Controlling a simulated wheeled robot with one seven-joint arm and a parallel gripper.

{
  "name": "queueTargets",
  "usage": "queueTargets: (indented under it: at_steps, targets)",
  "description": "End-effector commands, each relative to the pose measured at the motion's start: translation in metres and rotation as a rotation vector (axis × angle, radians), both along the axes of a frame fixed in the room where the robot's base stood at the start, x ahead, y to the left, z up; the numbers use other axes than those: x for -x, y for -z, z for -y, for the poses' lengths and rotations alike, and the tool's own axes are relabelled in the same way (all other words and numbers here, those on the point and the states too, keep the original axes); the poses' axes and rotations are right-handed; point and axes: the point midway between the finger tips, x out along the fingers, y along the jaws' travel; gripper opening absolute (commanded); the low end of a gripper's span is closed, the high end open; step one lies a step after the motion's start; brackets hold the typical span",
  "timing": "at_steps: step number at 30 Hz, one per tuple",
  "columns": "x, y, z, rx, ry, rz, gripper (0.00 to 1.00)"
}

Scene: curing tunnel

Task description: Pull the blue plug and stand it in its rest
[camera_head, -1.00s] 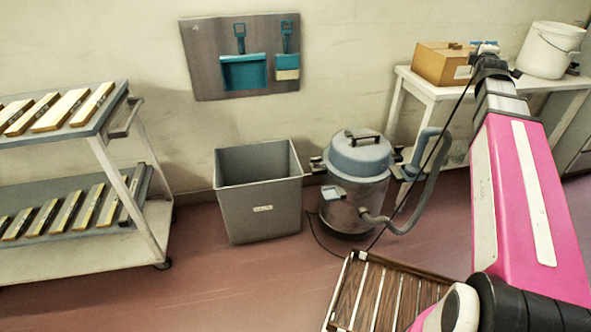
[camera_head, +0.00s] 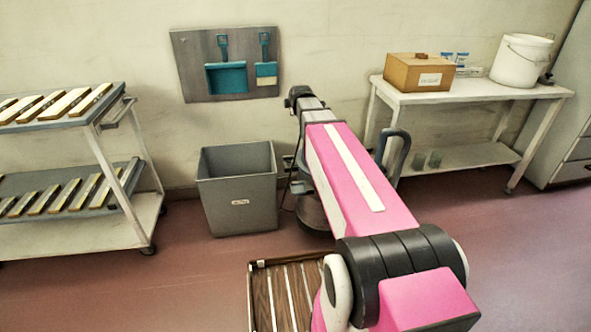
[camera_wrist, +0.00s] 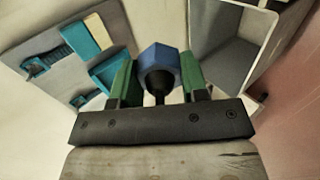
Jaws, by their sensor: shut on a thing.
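The blue plug (camera_wrist: 160,60) shows in the wrist view as a blue faceted piece with a dark round part below it. My gripper (camera_wrist: 160,82), with green fingers, is shut on it from both sides. In the head view the gripper and the plug are hidden by my own arm. I cannot make out the plug's rest in either view.
A grey bin (camera_head: 238,200) stands by the wall left of my arm. A vacuum (camera_head: 313,212) is mostly hidden behind the arm. A wall board (camera_head: 190,75) holds a dustpan. A trolley (camera_head: 118,190) is at left, a white table (camera_head: 480,92) at right, a slatted wooden piece (camera_head: 285,292) in front.

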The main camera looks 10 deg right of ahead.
Motion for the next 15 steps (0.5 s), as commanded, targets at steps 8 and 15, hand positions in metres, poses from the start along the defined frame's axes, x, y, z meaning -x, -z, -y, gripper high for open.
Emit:
queueTargets:
  at_steps: [8,15]
  targets:
    - [0.034,0.139,0.000,-0.001,-0.001,-0.560,0.03]
    - [0.082,0.218,0.000,-0.001,-0.001,-0.860,0.03]
